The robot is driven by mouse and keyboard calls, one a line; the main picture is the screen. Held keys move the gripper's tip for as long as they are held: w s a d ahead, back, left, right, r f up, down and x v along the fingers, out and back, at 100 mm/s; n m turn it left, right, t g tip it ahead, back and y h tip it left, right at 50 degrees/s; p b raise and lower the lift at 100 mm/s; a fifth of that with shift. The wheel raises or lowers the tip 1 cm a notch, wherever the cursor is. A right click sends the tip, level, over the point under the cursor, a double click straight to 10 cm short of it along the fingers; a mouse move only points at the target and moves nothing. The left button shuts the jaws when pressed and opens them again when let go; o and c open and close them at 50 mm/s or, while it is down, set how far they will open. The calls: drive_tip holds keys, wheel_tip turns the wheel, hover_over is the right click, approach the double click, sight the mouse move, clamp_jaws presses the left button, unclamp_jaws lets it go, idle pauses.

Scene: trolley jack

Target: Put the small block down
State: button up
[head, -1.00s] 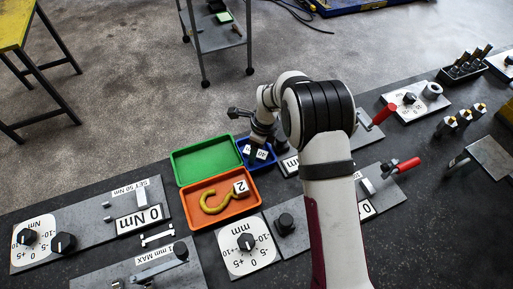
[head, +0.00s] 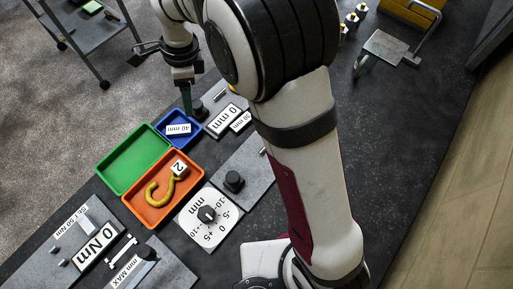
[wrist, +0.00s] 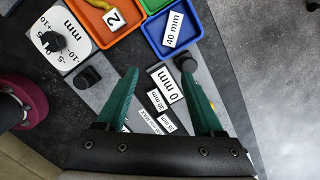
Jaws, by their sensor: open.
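A small white block labelled "40 mm" (head: 178,129) lies in the blue tray (head: 161,142). It also shows in the wrist view (wrist: 173,29), lying at a slant inside the tray. My gripper (wrist: 160,72) is open, with its two green fingers apart and nothing between them. In the head view my gripper (head: 187,113) hangs near the blue tray's far right corner, beside a black knob (head: 198,107). In the wrist view the block lies beyond the fingertips, clear of them.
A green tray (head: 130,157) and an orange tray (head: 146,211) adjoin the blue one. The orange tray holds a yellow hook (head: 154,192) and a block marked 2 (head: 178,168). A plate with a "0 mm" display (wrist: 168,85) lies below my fingers. A dial plate (head: 207,226) stands nearby.

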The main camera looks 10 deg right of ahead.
drive_tip(key=s+d+r+n, duration=0.4)
drive_tip(key=s+d, duration=0.4)
drive_tip(key=s+d+r+n, duration=0.3)
drive_tip(key=s+d, duration=0.5)
drive_tip(key=s, duration=0.1)
drive_tip(key=s+d+f+n, duration=0.1)
drive_tip(key=s+d+n, duration=0.1)
drive_tip(key=s, duration=0.6)
drive_tip(key=shift+f+n, duration=0.4)
drive_tip(key=shift+n, duration=0.5)
